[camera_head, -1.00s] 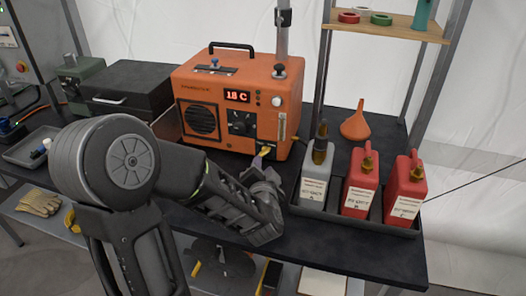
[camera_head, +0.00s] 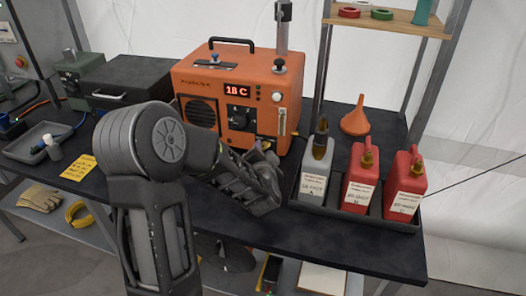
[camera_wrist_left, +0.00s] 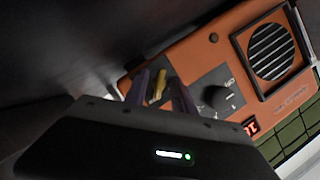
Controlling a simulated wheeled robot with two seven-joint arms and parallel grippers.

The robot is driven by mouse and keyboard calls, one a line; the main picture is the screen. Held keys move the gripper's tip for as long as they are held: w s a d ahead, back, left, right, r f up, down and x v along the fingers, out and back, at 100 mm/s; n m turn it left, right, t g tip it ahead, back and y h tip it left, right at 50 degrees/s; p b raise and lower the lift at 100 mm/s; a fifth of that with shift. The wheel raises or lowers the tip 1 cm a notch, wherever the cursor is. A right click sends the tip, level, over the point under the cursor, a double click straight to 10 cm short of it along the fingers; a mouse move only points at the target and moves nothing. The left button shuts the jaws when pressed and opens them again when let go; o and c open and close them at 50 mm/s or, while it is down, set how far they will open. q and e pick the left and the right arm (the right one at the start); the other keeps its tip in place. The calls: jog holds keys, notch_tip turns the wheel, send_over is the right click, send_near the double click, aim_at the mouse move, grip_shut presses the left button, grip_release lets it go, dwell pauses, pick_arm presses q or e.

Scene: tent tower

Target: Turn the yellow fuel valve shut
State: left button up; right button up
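The orange heater (camera_head: 245,87) stands on the dark table with its display reading 18 C. Its yellow fuel valve (camera_wrist_left: 157,86) shows in the left wrist view, low on the front panel. My left gripper (camera_wrist_left: 158,78) has its two fingers on either side of the valve, with a gap visible around it, so it looks open. Whether a finger touches the valve I cannot tell. In the head view the left gripper (camera_head: 262,153) is at the lower right front of the heater and hides the valve. My right gripper is not in view.
A black tray with a grey can (camera_head: 314,180) and two red cans (camera_head: 361,180) stands close right of the gripper. An orange funnel (camera_head: 356,121) lies behind it. A dark case (camera_head: 125,82) and a small tray (camera_head: 38,141) are at left.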

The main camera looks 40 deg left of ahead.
pick_arm(q)
jog(key=shift+c, duration=0.3)
grip_shut()
